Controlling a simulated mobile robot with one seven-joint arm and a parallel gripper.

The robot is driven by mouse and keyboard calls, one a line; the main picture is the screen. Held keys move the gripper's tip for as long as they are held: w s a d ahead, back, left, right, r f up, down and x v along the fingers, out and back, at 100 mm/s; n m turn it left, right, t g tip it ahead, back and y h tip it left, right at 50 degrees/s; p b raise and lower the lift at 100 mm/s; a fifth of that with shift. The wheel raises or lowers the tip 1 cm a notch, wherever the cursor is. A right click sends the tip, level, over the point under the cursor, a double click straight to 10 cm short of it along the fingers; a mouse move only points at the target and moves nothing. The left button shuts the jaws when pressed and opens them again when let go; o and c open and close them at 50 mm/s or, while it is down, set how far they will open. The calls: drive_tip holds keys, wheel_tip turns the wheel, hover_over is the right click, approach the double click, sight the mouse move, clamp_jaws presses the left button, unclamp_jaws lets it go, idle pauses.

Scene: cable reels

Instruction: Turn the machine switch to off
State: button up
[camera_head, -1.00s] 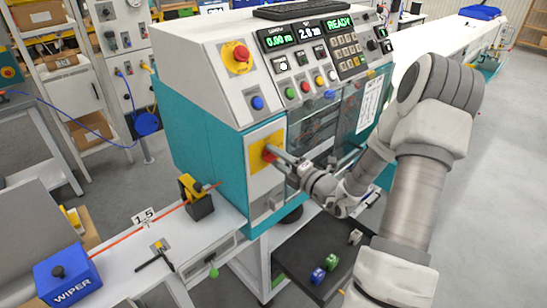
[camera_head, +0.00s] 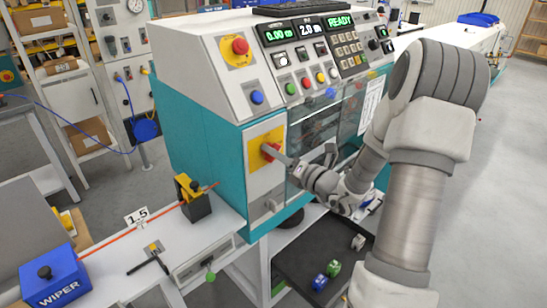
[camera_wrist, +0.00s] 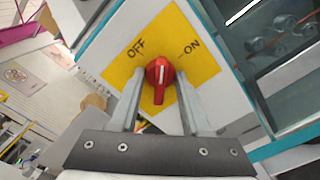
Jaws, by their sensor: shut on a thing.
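The machine switch is a red knob (camera_head: 268,151) on a yellow plate (camera_head: 256,142) on the machine's front left. In the wrist view the knob (camera_wrist: 159,84) sits mid-plate, with OFF printed at its upper left and ON at its upper right. The white line on the knob points roughly upward in the picture, between the two words. My gripper (camera_wrist: 160,76) is at the switch, one finger on each side of the knob, shut on it. In the head view my gripper (camera_head: 277,155) hides part of the knob.
The grey and teal machine (camera_head: 200,145) has a green READY display (camera_head: 340,22) and a red emergency button (camera_head: 240,46) above the switch. A bench with a blue WIPER box (camera_head: 55,276) is at left. A dark tray (camera_head: 300,262) lies below the machine.

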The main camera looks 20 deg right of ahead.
drive_tip(key=shift+f+n+b, duration=0.15)
drive_tip(key=shift+n+b, duration=1.95)
drive_tip(key=shift+n, duration=0.1)
drive_tip(key=shift+n+b, duration=2.1)
drive_tip(key=shift+b, duration=0.4)
drive_tip(key=o, duration=0.9)
drive_tip(key=shift+o, duration=0.2)
drive_tip(key=v, duration=0.8)
drive_tip(key=shift+p, duration=0.35)
